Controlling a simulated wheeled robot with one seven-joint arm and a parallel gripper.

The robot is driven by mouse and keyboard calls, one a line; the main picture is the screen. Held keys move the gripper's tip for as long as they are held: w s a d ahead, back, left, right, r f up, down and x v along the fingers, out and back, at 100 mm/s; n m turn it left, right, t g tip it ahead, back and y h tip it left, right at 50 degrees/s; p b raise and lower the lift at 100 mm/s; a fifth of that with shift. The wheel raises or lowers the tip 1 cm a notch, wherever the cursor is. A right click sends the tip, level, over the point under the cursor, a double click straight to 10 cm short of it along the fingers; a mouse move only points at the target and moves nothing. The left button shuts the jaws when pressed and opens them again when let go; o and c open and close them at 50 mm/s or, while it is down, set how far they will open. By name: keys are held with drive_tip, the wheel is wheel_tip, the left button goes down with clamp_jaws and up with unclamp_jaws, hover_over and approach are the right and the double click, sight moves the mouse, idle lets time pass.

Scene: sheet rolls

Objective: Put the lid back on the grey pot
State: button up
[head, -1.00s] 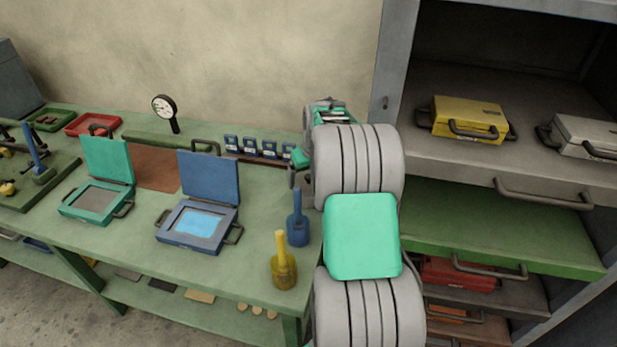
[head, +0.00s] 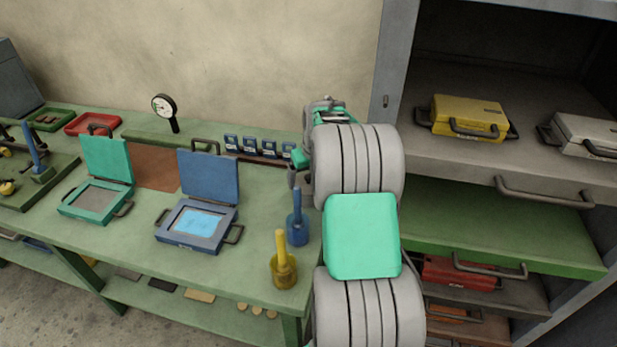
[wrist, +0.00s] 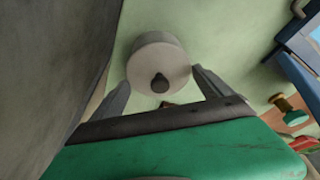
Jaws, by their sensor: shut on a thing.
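In the wrist view, a pale grey round lid (wrist: 172,67) with a small dark knob faces the camera. My gripper (wrist: 160,78) has one finger on each side of it and is shut on it. The lid and a pale cylindrical side beyond it look like one round shape. I cannot tell whether that side is the lid's rim or the grey pot, or whether the two touch. In the head view my arm covers this spot; neither pot nor lid shows there, and my gripper is mostly hidden behind the arm.
The green bench (head: 150,258) holds a blue case (head: 208,180), a teal case (head: 108,160), a yellow-handled tool (head: 283,268), a blue-handled tool (head: 297,228) and a dial gauge (head: 166,110). A grey cabinet (head: 392,70) with shelves stands close on the right.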

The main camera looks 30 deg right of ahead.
idle(0.3)
drive_tip(key=o, duration=1.1)
drive_tip(key=shift+r, duration=0.1)
drive_tip(key=shift+r+p, duration=2.1)
drive_tip(key=shift+r, duration=1.35)
clamp_jaws()
drive_tip(key=shift+f, duration=0.15)
